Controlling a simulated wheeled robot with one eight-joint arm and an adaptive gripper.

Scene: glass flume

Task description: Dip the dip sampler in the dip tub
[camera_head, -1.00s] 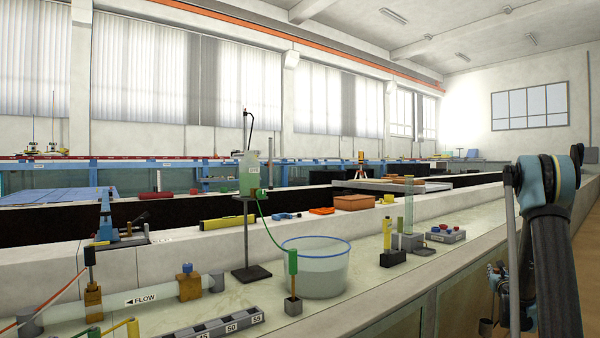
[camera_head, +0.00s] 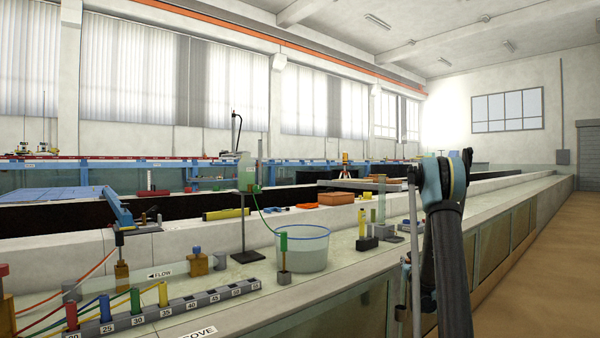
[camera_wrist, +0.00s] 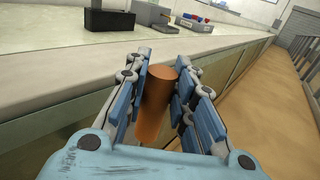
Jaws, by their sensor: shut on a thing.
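The dip tub (camera_head: 302,252) is a clear round tub with a blue rim, standing on the pale bench top in the head view. My gripper (camera_wrist: 164,88) is shut on an upright orange-brown cylinder (camera_wrist: 156,108), which looks like the dip sampler's handle. The cylinder sits between the blue finger pads; its lower part is hidden by the gripper. In the wrist view, the gripper is over the floor side of the bench edge, apart from the tub. In the head view my gripper is mostly hidden by my arm, right of the tub.
A green holder (camera_head: 283,243) stands in front of the tub, and a stand with a beaker (camera_head: 246,170) behind it. A numbered rack (camera_head: 165,312) lies at front left. A black block (camera_head: 367,243) is right of the tub. The brown floor (camera_head: 545,270) along the bench is clear.

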